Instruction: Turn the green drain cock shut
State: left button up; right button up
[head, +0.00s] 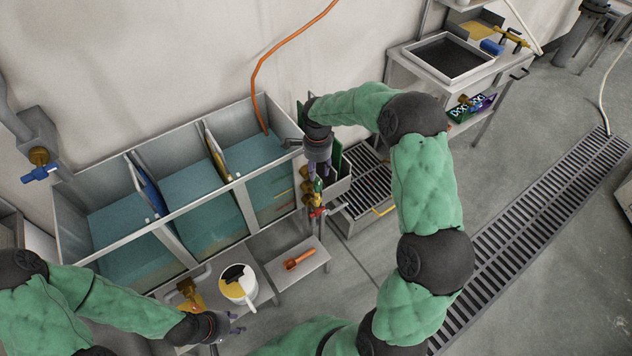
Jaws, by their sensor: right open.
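The green drain cock (318,186) is a small green handle on brass fittings at the right end of the tank. My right gripper (318,174) points down from above, right at the green handle, with its jaws open. It partly hides the cock, and I cannot tell whether the fingers touch it. A red-handled cock (317,211) sits just below it in the picture. My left gripper (236,324) is low in the picture, beside a white mug (238,284). Its finger opening is too small to judge.
The steel tank (207,210) has three compartments of teal liquid. An orange tool (299,259) lies on a low bench (292,277). A brass valve with a blue handle (40,173) is at the far left. A slatted grate (369,187) stands right of the cocks; a floor drain (530,230) runs further right.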

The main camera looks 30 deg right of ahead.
aim_at(317, 180)
notch_tip(317, 180, down, 7)
jog(key=shift+r+b, duration=0.2)
jog(key=shift+b, duration=0.55)
grip_shut()
